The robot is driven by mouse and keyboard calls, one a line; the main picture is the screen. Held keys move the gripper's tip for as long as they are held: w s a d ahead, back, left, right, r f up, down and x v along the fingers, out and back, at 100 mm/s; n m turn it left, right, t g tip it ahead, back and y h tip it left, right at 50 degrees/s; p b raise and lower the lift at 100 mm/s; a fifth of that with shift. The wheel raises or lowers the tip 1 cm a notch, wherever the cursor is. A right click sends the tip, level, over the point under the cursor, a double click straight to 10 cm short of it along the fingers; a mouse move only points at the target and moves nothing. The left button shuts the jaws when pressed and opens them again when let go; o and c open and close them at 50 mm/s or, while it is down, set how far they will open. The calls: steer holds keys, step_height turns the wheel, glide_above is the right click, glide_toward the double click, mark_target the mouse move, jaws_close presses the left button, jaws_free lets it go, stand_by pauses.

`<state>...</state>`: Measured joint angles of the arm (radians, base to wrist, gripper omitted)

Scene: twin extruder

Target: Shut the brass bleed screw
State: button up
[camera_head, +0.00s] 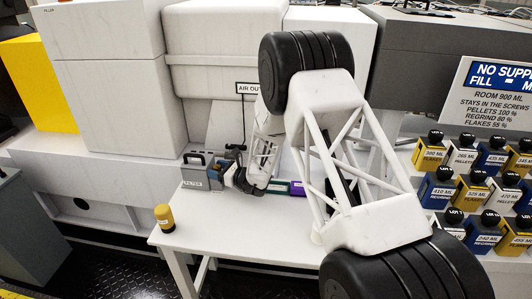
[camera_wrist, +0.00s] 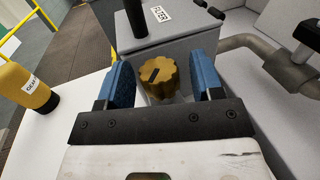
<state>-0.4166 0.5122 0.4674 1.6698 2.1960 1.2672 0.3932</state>
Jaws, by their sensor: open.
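The brass bleed screw (camera_wrist: 159,76) is a ridged knob with a dark slot line on its top. The grey filter box (camera_wrist: 160,45) with a black handle stands right behind the screw. In the head view the filter box (camera_head: 196,172) stands on the white table, and my gripper (camera_head: 238,180) is just right of it. The screw is hidden there.
A yellow bottle with a dark cap (camera_head: 165,218) stands at the table's front left. A grey pipe (camera_wrist: 275,60) with a black-handled valve is right of the screw. Several labelled blue and yellow containers (camera_head: 470,190) fill the right side. The white table (camera_head: 235,225) is clear in front.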

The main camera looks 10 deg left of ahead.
steer(key=shift+w+n+g, duration=0.1)
steer(key=shift+n+g, duration=1.35)
steer(key=shift+g, duration=0.8)
steer(key=shift+n+g, duration=1.45)
steer(key=shift+g, duration=0.8)
steer(key=v, duration=0.8)
steer(key=s+d+r+n+h, duration=0.3)
steer(key=s+d+r, duration=0.4)
steer(key=r, duration=0.2)
steer(key=s+d+r+n+h, duration=0.3)
steer(key=s+d+r, duration=0.4)
steer(key=r, duration=0.3)
steer(key=shift+s+d+r, duration=0.2)
steer(key=shift+s+r, duration=0.1)
steer(key=shift+s, duration=0.05)
steer(key=shift+a+n, duration=0.1)
steer(key=shift+n, duration=0.2)
